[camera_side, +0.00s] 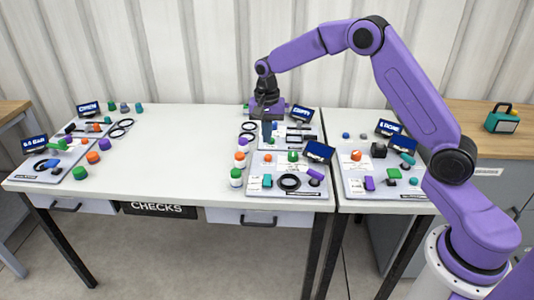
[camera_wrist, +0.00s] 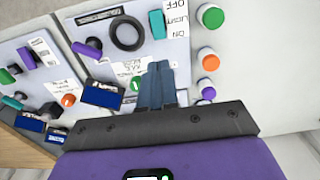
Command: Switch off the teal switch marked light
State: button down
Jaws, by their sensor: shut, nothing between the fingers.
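The teal switch (camera_wrist: 157,25) stands on a grey panel (camera_wrist: 138,62) near the top of the wrist view. A white label (camera_wrist: 177,18) beside it reads OFF, LIGHT and ON. The teal switch (camera_side: 267,181) also shows at the left of the front middle panel in the side view. I cannot tell which way it is set. My gripper (camera_side: 267,138) is shut and empty, pointing down above the table behind that panel. In the wrist view my gripper's fingers (camera_wrist: 156,72) are apart from the switch, over the panel's edge with the green button.
A black ring (camera_wrist: 127,33) and a purple lever (camera_wrist: 87,48) share the panel. Green, orange and purple-topped jars (camera_wrist: 209,60) stand close beside it. A blue display (camera_side: 318,151) rises at the panel's back right. The table's middle (camera_side: 170,160) is clear.

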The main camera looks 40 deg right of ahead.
aim_at(267, 177)
notch_tip(267, 177, down, 13)
jog(key=shift+f, duration=0.15)
dwell(0.4)
jog(key=shift+f, duration=0.1)
jog(key=shift+d+f, duration=0.1)
jog(key=shift+f, duration=0.05)
dwell(0.5)
jog(key=shift+s+a+r, duration=0.25)
jog(key=shift+s+a, duration=0.3)
jog(key=shift+r, duration=0.1)
notch_tip(267, 177, up, 14)
jog(key=shift+w+d, duration=0.25)
jog(key=shift+w, duration=0.05)
